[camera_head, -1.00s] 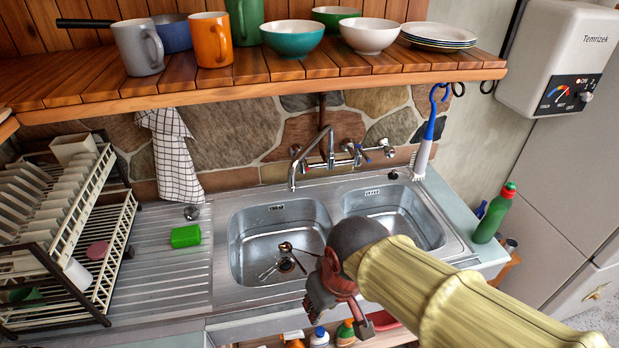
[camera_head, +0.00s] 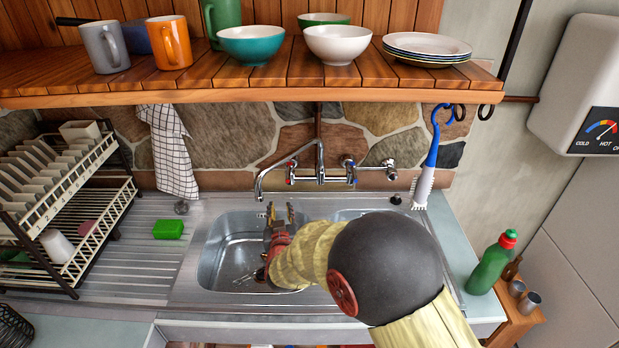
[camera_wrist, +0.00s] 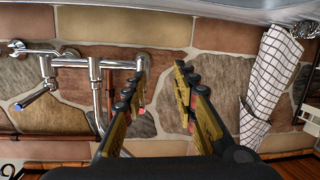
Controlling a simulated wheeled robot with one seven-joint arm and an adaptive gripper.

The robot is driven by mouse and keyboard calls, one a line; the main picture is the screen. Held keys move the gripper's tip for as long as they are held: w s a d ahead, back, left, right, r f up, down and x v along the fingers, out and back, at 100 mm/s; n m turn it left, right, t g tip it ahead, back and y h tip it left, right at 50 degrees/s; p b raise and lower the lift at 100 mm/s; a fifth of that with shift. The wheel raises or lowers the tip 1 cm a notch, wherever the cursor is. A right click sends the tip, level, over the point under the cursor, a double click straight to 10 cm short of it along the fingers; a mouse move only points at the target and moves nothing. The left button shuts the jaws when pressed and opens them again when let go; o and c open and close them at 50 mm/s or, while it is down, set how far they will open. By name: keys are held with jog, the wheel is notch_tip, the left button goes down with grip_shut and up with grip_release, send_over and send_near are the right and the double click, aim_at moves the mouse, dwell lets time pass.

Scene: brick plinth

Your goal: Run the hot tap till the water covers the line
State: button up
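The chrome tap (camera_head: 322,179) is on the stone wall behind the sink. Its left handle (camera_head: 291,176) has a red mark, its right handle (camera_head: 352,176) a blue one; the spout (camera_head: 262,185) reaches over the left basin (camera_head: 215,250). I see no water running and no fill line; my arm hides part of both basins. My gripper (camera_head: 280,212) is open and empty, over the left basin, in front of and below the red-marked handle. In the wrist view, which looks upside down, my gripper's fingers (camera_wrist: 158,88) are spread before the stone wall, beside the tap (camera_wrist: 95,65).
A wooden shelf (camera_head: 230,93) with mugs, bowls and plates overhangs the tap. A checked towel (camera_head: 172,155) and a brush (camera_head: 425,175) hang at either side.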

aim_at(288, 176)
notch_tip(288, 176, up, 6)
jog(key=w+d+t+h, duration=0.1)
jog(key=d+t, duration=0.1)
jog(key=w, duration=0.4)
jog(key=w+b, duration=0.1)
jog(key=w, duration=0.2)
jog(key=shift+w+d, duration=0.2)
jog(key=shift+w, duration=0.2)
jog(key=c, duration=0.3)
jog(key=c, duration=0.4)
grip_shut()
